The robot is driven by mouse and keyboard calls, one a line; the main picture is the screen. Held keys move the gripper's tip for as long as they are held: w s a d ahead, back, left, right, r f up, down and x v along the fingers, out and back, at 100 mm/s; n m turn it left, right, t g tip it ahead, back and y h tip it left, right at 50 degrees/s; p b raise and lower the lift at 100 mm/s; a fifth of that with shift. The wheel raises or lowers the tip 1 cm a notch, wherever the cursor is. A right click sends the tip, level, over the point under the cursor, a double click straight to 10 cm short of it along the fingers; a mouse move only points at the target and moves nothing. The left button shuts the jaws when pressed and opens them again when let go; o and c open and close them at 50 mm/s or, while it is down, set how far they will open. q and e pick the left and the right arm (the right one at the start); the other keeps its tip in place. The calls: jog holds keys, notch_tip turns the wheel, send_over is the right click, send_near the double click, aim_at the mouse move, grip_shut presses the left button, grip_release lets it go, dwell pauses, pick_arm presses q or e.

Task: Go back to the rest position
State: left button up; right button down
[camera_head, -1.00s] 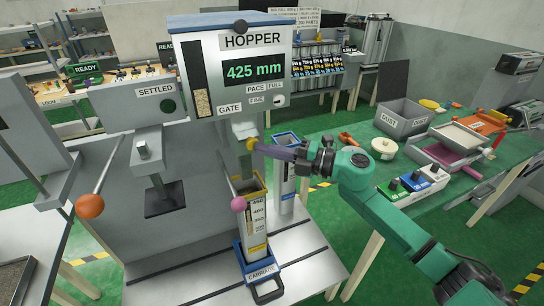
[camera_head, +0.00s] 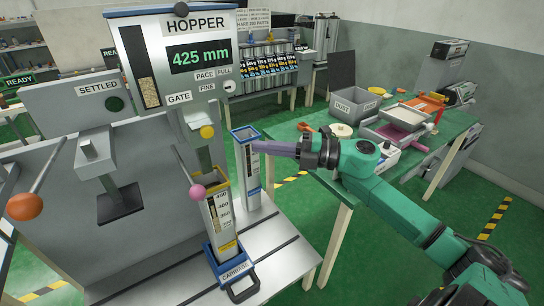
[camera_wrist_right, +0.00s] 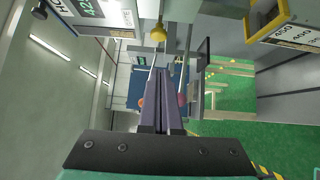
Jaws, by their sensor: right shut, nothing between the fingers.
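My right gripper (camera_head: 262,148) is shut and empty. Its purple fingers point left in the head view, in front of the blue-rimmed column (camera_head: 247,178) and to the right of the hopper's yellow knob (camera_head: 207,132), apart from it. In the right wrist view the two fingers (camera_wrist_right: 160,85) lie side by side, closed, with the yellow knob (camera_wrist_right: 158,33) beyond them. The hopper (camera_head: 190,60) reads 425 mm. A yellow-rimmed column (camera_head: 222,222) stands upright in the blue carriage (camera_head: 229,261) below it. My left gripper is not in view.
The green table (camera_head: 300,160) at right holds a grey bin (camera_head: 357,106), trays and a white control box. Green floor lies between the machine and the table.

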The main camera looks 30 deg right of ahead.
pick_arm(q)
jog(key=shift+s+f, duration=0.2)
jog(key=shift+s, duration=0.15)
pick_arm(e)
jog(key=shift+s+d+r, duration=0.2)
jog(key=shift+s+d, duration=0.35)
jog(key=shift+s, duration=0.3)
jog(key=shift+d, duration=0.1)
